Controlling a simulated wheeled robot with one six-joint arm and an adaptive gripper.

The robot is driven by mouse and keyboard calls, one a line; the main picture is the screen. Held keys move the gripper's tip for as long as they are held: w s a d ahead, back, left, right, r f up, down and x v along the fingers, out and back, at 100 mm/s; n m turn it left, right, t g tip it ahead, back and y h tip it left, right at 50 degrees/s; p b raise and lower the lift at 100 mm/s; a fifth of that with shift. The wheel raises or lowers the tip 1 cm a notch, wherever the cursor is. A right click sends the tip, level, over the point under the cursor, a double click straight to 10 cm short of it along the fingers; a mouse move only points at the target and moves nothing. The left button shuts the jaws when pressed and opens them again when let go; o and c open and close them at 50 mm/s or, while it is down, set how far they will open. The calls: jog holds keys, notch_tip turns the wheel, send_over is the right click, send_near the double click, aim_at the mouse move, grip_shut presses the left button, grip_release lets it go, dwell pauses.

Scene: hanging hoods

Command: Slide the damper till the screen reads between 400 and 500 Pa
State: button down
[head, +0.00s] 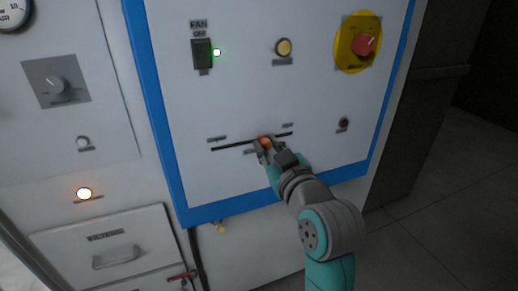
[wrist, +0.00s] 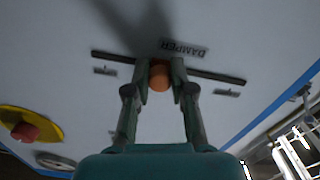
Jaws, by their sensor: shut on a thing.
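The damper is an orange knob (head: 265,142) on a dark horizontal slot (head: 233,147) in the white panel. In the head view the knob sits right of the slot's middle. My gripper (head: 264,145) is at the knob, with a finger on each side of it. In the wrist view the orange knob (wrist: 160,75) is between the two fingertips of my gripper (wrist: 160,72), and the fingers are shut on it. The DAMPER label (wrist: 184,49) shows beside the slot. The pressure screen is not seen in either view.
Above the slot are a FAN switch (head: 202,54) with a green light, a yellow button (head: 283,47) and a red emergency button (head: 365,44). A small dark knob (head: 343,124) is to the right. A drawer handle (head: 115,257) juts out lower left.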

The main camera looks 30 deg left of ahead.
jog(key=c, duration=1)
grip_release()
jog(key=v, duration=1.2)
